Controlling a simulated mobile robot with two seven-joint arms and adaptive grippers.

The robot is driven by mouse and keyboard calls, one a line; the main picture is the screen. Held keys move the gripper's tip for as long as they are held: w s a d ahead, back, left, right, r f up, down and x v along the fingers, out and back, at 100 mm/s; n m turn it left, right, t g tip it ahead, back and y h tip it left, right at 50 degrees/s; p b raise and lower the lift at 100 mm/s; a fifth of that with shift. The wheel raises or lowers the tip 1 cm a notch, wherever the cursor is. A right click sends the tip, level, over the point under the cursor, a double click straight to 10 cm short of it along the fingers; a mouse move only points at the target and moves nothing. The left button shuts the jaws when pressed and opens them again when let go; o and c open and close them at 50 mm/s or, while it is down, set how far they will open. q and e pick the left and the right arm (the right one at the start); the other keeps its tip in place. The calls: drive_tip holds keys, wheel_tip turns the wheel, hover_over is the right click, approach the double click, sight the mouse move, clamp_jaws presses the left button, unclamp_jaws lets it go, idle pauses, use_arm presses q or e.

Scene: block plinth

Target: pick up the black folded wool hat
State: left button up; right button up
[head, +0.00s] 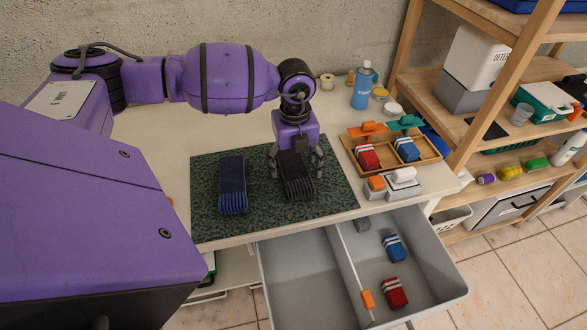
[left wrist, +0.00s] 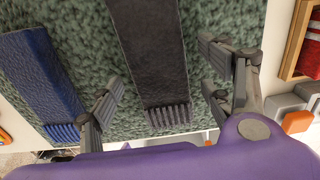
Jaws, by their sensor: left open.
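The black folded wool hat (head: 298,187) lies flat on the dark green speckled mat (head: 335,200), its ribbed edge toward the front. It also shows in the left wrist view (left wrist: 150,45), running down the middle. My left gripper (head: 296,163) is open, pointing down over the hat. In the left wrist view my left gripper (left wrist: 160,85) has its fingers on either side of the hat, with mat visible between them and it. A blue folded hat (head: 232,185) lies to the left on the same mat. My right gripper is not in view.
A wooden tray (head: 428,158) with red and blue items stands right of the mat. An open grey drawer (head: 290,268) below the table's front edge holds more items. A blue bottle (head: 363,86) stands at the back. A wooden shelf (head: 478,65) rises at right.

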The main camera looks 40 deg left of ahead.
use_arm(q)
drive_tip(key=shift+f, duration=0.4)
drive_tip(key=c, duration=1.3)
